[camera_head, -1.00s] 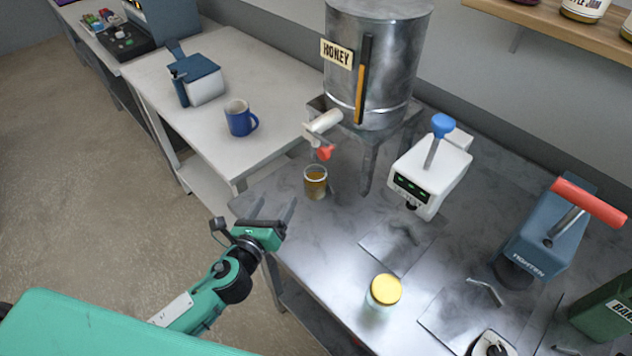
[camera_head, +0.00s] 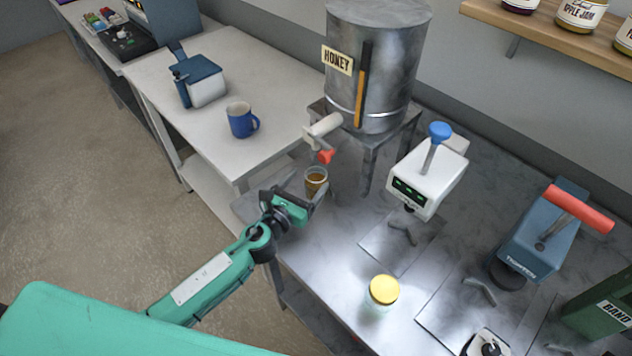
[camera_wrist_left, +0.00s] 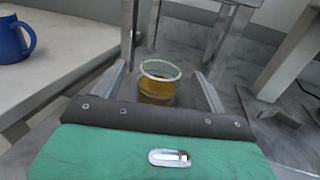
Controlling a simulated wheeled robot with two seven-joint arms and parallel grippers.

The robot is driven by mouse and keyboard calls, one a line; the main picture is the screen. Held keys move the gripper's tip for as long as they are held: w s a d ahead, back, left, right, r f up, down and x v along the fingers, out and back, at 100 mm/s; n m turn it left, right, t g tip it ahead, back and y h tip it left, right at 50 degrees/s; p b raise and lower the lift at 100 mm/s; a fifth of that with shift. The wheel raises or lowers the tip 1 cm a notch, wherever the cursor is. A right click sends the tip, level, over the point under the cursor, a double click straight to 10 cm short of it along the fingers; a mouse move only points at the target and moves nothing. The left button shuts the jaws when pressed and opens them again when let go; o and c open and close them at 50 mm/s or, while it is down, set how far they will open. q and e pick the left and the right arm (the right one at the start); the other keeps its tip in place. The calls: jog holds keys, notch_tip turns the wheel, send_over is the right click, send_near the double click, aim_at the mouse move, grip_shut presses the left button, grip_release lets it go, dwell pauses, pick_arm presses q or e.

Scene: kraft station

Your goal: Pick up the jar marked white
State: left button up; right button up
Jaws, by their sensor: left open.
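An open glass jar (camera_head: 316,176) of amber honey stands on the metal table below the honey tank's tap; I see no readable marking on it. In the left wrist view the same jar (camera_wrist_left: 158,88) shows a pale rim, upright, between the lines of my two fingers. My left gripper (camera_head: 307,187) is open and empty right beside it, with its fingers pointing at the jar. Whether the fingers touch the glass I cannot tell. A second jar (camera_head: 381,306), with a yellow lid, stands nearer the front edge. My right gripper is not in view.
The honey tank (camera_head: 375,75) on its stand, with a red-handled tap (camera_head: 325,156), rises just behind the jar. A white device with a blue knob (camera_head: 428,182) and a blue press (camera_head: 540,235) stand to the right. A blue mug (camera_head: 240,121) is on the white table.

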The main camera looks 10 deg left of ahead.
pick_arm(q)
jog(key=p+x, duration=0.1)
jog(key=x, duration=0.4)
jog(key=shift+s+d+f, duration=0.1)
jog(key=shift+d, duration=0.1)
jog(key=c, duration=1.4)
